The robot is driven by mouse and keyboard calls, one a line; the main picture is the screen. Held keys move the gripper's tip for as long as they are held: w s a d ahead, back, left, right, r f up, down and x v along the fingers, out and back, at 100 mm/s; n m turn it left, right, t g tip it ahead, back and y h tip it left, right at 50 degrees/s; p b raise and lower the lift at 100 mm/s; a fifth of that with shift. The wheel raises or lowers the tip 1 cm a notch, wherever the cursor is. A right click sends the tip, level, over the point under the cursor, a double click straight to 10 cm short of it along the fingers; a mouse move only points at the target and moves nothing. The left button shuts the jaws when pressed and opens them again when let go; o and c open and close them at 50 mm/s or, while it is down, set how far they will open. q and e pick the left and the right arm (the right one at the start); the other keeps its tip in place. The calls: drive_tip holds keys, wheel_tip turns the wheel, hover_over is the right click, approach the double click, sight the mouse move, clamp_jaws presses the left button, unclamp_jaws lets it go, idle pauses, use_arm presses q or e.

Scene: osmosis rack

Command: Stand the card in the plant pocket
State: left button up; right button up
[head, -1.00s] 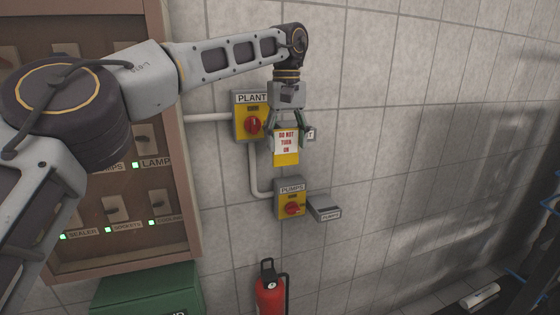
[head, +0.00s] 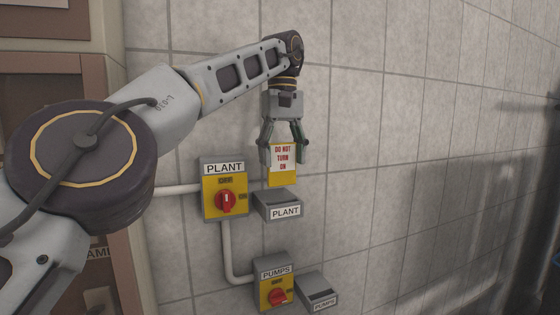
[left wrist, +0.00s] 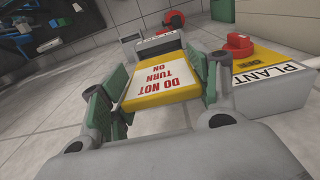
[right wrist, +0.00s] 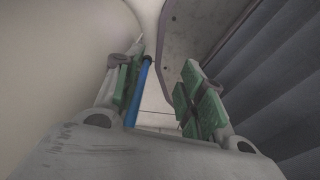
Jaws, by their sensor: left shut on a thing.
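The card (head: 282,160), white over yellow with red "DO NOT TURN ON" lettering, hangs upright in my left gripper (head: 283,156). The fingers are shut on its side edges. The grey plant pocket (head: 279,207), labelled PLANT, is on the wall directly below the card. The card's lower edge is close above the pocket's opening; I cannot tell whether they touch. In the left wrist view the card (left wrist: 160,80) lies between the green finger pads, with the pocket (left wrist: 157,45) just beyond it. My right gripper (right wrist: 165,95) shows only in its wrist view, open.
The yellow plant switch box (head: 224,190) with a red knob is left of the pocket. Below are the pumps switch box (head: 275,285) and the pumps pocket (head: 319,293). A grey conduit (head: 228,250) runs between the boxes. The tiled wall (head: 430,130) on the right is clear.

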sight(282, 185)
use_arm(q)
drive_tip(key=shift+w+r, duration=0.2)
drive_tip(key=shift+r, duration=0.05)
drive_tip(key=shift+s+r, duration=0.1)
drive_tip(key=shift+s, duration=0.1)
drive_tip(key=shift+f, duration=1.05)
use_arm(e)
drive_tip(key=shift+w, duration=0.2)
use_arm(q)
drive_tip(key=shift+f, duration=0.1)
use_arm(e)
drive_tip(key=shift+s, duration=0.1)
use_arm(q)
drive_tip(key=shift+f, duration=2.25)
use_arm(e)
drive_tip(key=shift+a, duration=0.3)
